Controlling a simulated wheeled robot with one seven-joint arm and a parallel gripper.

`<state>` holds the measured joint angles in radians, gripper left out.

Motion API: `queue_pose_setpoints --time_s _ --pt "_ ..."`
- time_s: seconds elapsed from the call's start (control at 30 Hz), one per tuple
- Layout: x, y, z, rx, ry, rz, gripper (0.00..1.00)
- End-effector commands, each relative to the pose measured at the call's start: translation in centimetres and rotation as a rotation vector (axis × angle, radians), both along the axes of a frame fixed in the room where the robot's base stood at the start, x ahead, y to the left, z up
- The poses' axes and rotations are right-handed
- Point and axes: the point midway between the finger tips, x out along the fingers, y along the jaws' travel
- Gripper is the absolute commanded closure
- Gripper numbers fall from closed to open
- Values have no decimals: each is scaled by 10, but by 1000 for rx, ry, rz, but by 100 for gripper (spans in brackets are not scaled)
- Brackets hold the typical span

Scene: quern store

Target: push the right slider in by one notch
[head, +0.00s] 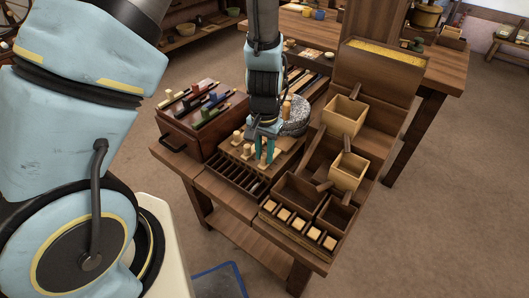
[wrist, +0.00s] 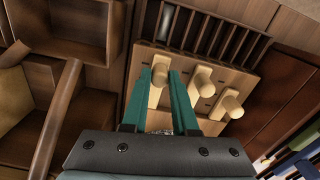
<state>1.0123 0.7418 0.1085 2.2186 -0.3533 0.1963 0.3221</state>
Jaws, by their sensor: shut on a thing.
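A light wooden slider board (head: 290,155) sits on the workbench, with pale sliders carrying round knobs. The middle slider (wrist: 203,80) and the left slider (wrist: 231,104) stand apart from my gripper in the wrist view. The right slider (wrist: 157,93) is on the left side of that view. My gripper (head: 264,157) points down at the board in the head view. Its teal fingers (wrist: 161,75) are shut on the right slider's knob, one on each side. In the head view, the fingers partly hide the right slider.
A slotted rack (head: 232,176) lies along the board's front edge. A round grey stone (head: 296,118) is behind. Wooden bins (head: 345,115) and a tray of pale blocks (head: 298,226) are on the right.

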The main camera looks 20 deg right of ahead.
Motion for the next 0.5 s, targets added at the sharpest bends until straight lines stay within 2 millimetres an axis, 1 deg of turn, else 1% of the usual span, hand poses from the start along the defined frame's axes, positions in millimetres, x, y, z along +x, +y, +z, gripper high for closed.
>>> queue_pose_setpoints --time_s 0.17,0.27,0.4,0.5 --pt "0 -1 0 -1 -1 0 100" --pt "4 -8 1 -2 -1 0 100" --pt "12 -22 1 -2 -2 0 100" --pt "13 -22 0 -1 -1 1 100"
